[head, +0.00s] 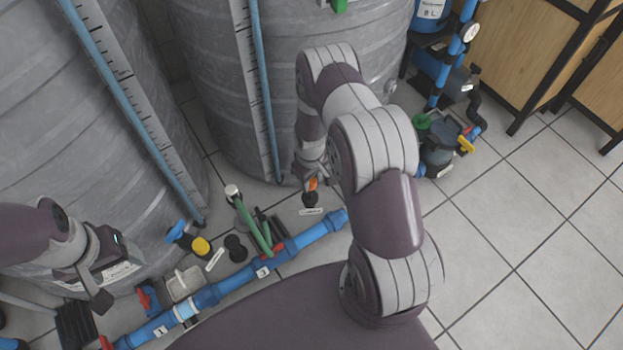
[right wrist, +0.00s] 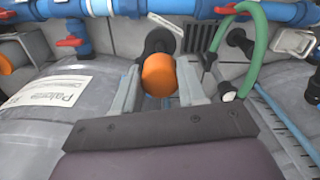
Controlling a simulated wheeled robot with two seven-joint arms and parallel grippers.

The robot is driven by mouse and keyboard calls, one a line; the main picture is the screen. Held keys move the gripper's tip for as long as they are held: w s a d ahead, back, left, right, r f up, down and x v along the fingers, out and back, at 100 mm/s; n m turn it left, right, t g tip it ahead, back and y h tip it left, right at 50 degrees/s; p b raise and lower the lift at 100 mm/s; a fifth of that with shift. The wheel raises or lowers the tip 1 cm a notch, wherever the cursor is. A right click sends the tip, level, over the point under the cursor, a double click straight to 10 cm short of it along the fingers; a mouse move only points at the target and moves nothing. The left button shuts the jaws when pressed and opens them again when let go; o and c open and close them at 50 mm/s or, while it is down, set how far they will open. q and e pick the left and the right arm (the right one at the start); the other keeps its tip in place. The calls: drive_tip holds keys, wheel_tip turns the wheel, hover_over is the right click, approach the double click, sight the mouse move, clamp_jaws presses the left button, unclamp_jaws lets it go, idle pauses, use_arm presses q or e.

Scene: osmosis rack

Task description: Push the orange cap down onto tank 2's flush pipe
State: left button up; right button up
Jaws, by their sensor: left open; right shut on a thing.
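The orange cap (head: 313,184) shows at the tip of my right arm in the head view. In the right wrist view, the orange cap (right wrist: 158,74) sits between the two grey fingers of my right gripper (right wrist: 160,88), which is shut on it. A black pipe stub (head: 311,199) with a small label stands just below the cap in the head view; the black stub (right wrist: 158,43) also shows right behind the cap in the wrist view. I cannot tell whether they touch. My left gripper (head: 90,284) is open and empty at the lower left, in front of a tank.
Large grey tanks (head: 205,60) stand behind. A blue pipe (head: 225,285) with red valves and a green hose (head: 253,228) runs along the floor. A pump (head: 440,150) stands at right. Tiled floor (head: 530,240) is clear at right.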

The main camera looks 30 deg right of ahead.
sight(310, 195)
drive_tip(key=shift+f, duration=0.1)
wheel_tip(310, 195, down, 6)
drive_tip(key=b, duration=0.5)
drive_tip(key=shift+r, duration=0.2)
drive_tip(key=shift+p, duration=0.3)
idle(1.7)
drive_tip(key=shift+f+b, duration=0.3)
drive_tip(key=shift+f, duration=0.1)
idle(0.3)
drive_tip(key=o, duration=1.1)
drive_tip(key=shift+r, duration=0.1)
